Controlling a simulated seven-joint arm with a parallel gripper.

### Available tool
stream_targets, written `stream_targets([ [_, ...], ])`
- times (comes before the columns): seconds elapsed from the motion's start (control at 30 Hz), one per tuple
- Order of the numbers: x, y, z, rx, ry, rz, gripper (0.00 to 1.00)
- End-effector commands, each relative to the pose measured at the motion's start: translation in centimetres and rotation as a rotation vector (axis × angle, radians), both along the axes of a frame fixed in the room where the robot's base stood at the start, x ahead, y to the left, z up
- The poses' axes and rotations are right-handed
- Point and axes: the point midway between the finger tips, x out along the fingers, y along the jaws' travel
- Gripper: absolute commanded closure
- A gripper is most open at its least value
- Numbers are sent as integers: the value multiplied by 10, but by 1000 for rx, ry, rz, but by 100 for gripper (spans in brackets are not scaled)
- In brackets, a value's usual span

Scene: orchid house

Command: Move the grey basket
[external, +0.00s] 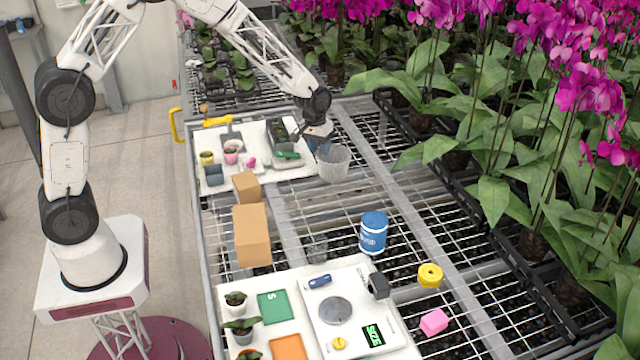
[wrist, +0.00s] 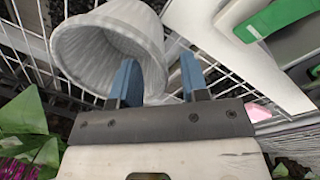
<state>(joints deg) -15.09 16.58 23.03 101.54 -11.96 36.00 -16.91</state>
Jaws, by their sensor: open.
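The grey basket (external: 335,166) is a pale, ribbed, tapered tub on the wire bench, just off the right edge of the far white tray. In the wrist view the basket (wrist: 95,22) fills the upper left with its open mouth showing. My gripper (external: 320,145) is at the basket's upper left side in the external view. In the wrist view my gripper (wrist: 157,62) has its blue fingers apart, with the basket's wall seeming to lie between them. One finger overlaps the mouth and the other is beyond the rim. I cannot tell whether they touch it.
The far white tray (external: 222,180) holds small pots, a trowel and a green-handled tool (external: 287,155). Cardboard boxes (external: 251,235), a blue jar (external: 373,233) and a near white tray with a scale (external: 337,311) stand nearer. Orchids (external: 490,200) line the right. Wire mesh right of the basket is clear.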

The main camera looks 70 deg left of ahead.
Motion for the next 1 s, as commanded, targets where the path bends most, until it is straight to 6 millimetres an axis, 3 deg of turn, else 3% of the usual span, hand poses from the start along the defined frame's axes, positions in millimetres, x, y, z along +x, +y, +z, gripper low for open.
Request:
stream_targets([
  [0.3, 3, -4, -32, 0, 0, -1, 59],
  [0.77, 4, -4, -41, 1, -1, -1, 59],
  [0.8, 4, -4, -41, 1, -1, -1, 60],
  [1.0, 4, -4, -41, 1, -1, -1, 91],
])
